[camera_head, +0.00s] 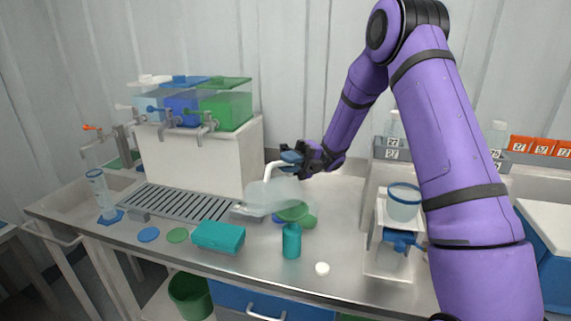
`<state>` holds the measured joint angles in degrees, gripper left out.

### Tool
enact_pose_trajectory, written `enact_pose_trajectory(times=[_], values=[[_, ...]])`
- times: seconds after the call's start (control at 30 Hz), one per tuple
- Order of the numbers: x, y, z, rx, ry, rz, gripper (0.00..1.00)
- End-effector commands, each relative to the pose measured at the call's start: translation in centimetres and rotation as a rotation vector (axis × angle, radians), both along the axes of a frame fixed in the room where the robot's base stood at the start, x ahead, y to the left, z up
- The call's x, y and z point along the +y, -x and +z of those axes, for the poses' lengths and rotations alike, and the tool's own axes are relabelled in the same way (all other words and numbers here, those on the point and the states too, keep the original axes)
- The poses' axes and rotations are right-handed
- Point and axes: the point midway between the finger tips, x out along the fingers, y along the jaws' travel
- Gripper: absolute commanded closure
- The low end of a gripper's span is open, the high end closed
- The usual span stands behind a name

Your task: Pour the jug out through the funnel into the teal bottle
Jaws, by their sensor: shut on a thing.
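My gripper (300,162) is shut on the white handle of a translucent pale jug (272,194) and holds it above the bench. The jug looks tilted. Its lower edge is close to a green funnel-like piece (297,211), which it partly covers. The teal bottle (291,242) stands upright just below and in front of this piece. I cannot tell whether the green piece sits in the bottle's mouth or behind it. No stream of liquid can be made out, and the jug's contents are unclear.
A teal box (218,237), blue disc (149,234) and green disc (178,236) lie left of the bottle. A white cap (322,268) lies right. A white stand (384,258) is further right. Lidded tanks on a white block (215,160) stand behind a drain grate (180,203).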

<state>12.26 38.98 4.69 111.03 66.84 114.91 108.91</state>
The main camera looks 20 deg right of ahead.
Motion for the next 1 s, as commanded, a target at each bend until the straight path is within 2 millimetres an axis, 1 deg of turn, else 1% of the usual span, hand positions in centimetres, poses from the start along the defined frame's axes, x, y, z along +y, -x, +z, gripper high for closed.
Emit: enact_pose_trajectory(times=[0.43,1.0], values=[[-0.2,-0.1,0.0,0.004,-0.009,-0.001,1.0],[-2.0,-0.9,-0.2,0.066,-0.15,-0.002,1.0]])
